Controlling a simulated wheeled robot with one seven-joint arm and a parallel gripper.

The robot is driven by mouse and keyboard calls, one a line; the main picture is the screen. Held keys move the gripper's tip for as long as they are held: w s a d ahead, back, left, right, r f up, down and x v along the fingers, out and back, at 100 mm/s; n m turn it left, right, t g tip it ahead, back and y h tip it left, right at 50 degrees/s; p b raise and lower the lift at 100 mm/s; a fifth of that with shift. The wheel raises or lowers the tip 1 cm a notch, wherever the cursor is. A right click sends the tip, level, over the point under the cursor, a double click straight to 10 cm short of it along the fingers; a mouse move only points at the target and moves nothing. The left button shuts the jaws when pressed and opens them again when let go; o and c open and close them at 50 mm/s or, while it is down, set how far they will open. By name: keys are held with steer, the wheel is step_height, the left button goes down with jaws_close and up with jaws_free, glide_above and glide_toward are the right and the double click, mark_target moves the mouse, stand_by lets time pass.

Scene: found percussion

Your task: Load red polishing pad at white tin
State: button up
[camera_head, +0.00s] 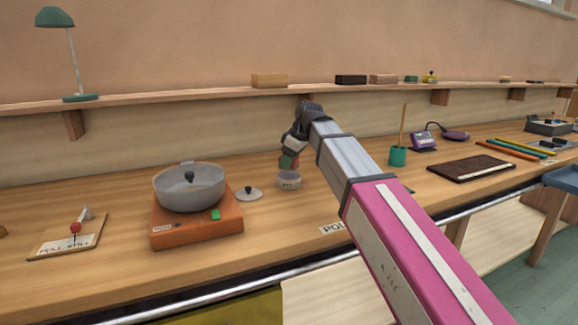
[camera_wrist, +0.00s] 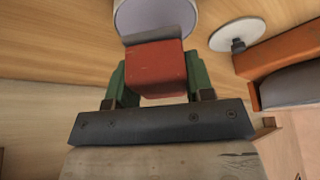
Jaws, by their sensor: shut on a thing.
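My gripper (camera_wrist: 158,88) is shut on a red polishing pad (camera_wrist: 157,66), a block with a grey strip along its far edge, held between green fingers. In the head view my gripper (camera_head: 289,160) hangs over the bench, with the red pad (camera_head: 286,166) small between the fingers. The white tin (camera_head: 289,181) stands open on the bench just below the pad. In the wrist view the tin (camera_wrist: 150,14) lies beyond the pad, which hides part of it. I cannot tell whether the pad touches the tin.
A round lid with a dark knob (camera_head: 249,194) lies left of the tin. An orange hotplate (camera_head: 197,229) with a lidded pot (camera_head: 189,188) stands further left. A green cup (camera_head: 397,156) and dark board (camera_head: 471,167) are to the right. A shelf (camera_head: 220,91) runs along the wall behind.

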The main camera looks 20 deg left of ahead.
steer(key=shift+r, duration=2.15)
